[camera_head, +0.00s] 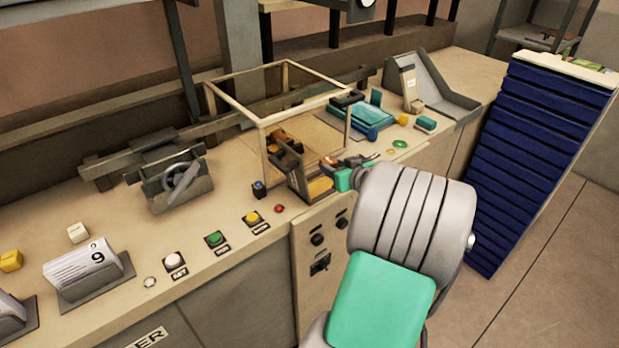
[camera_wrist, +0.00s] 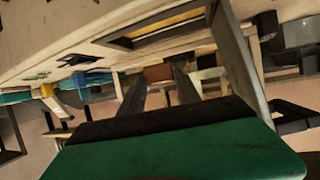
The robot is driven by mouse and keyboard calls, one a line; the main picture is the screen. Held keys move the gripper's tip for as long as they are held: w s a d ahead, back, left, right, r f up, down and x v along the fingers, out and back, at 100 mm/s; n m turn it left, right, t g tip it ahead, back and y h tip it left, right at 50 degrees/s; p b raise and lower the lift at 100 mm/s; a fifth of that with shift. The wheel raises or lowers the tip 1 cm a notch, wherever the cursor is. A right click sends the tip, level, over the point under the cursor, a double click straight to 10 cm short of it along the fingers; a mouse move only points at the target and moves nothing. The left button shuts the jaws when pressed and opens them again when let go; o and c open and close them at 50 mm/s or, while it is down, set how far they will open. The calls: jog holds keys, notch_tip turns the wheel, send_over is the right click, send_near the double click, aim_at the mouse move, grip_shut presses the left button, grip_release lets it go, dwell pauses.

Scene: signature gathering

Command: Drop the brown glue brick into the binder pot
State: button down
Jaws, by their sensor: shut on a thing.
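My gripper (camera_head: 332,172) is at the front right corner of a wood-framed clear box on the bench. In the wrist view its two dark fingers (camera_wrist: 159,88) are shut on a small reddish-brown block, the brown glue brick (camera_wrist: 158,73), between their far ends. In the head view the brick is too small and too crowded by the gripper to make out surely. I cannot tell which thing is the binder pot; brown and dark parts (camera_head: 283,142) stand inside the framed box, partly hidden by its frame.
The wooden frame (camera_head: 262,120) rises close beside my gripper. A grey box with a ring-shaped part (camera_head: 180,188) stands to the left. A teal tray (camera_head: 370,112) and a grey scoop-shaped holder (camera_head: 432,88) lie behind right. Push buttons (camera_head: 214,239) line the front edge. A blue stack (camera_head: 525,140) stands right.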

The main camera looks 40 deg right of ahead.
jog(key=shift+w+d, duration=0.2)
jog(key=shift+w, duration=0.1)
jog(key=shift+d+f, duration=0.1)
jog(key=shift+s+f, duration=0.15)
jog(key=shift+f, duration=0.25)
jog(key=f+b, duration=0.1)
jog(key=f, duration=0.2)
jog(key=shift+a+f+b, duration=0.2)
jog(key=shift+f+b, duration=0.05)
jog(key=shift+b, duration=0.15)
jog(key=shift+f, duration=0.65)
jog(key=c, duration=0.8)
grip_release()
jog(key=shift+o, duration=0.2)
jog(key=b+v, duration=0.2)
jog(key=v, duration=0.5)
jog(key=shift+s+r, duration=0.2)
jog(key=shift+s, duration=0.1)
